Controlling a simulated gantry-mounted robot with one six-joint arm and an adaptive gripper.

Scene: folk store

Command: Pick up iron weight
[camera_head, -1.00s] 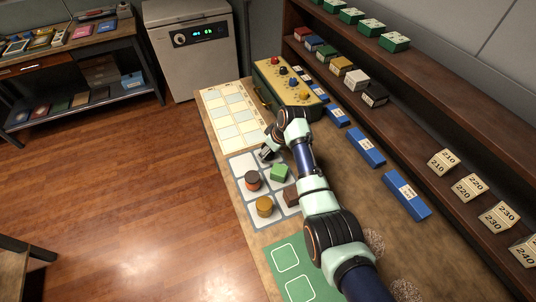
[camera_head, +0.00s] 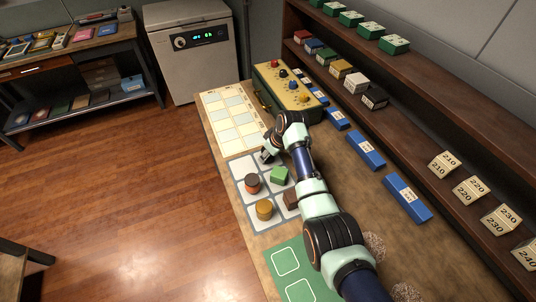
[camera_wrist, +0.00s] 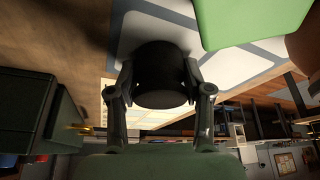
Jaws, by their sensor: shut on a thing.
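The iron weight (camera_wrist: 160,72) shows in the wrist view as a dark, squat cylinder between my two fingers. My gripper (camera_wrist: 160,98) is shut on it, with one finger on each side. In the head view my gripper (camera_head: 267,156) is low over the upper part of the grey-and-white mat (camera_head: 241,165). There my gripper and arm hide most of the weight. I cannot tell whether the weight touches the mat.
A green block (camera_head: 280,174) is close beside my gripper. A dark-and-red cylinder (camera_head: 252,184), a yellow cylinder (camera_head: 264,209) and a brown block (camera_head: 291,199) stand nearby. A knobbed box (camera_head: 288,92) is behind; shelves (camera_head: 420,130) line the right. The green mat's (camera_head: 275,248) near area is clear.

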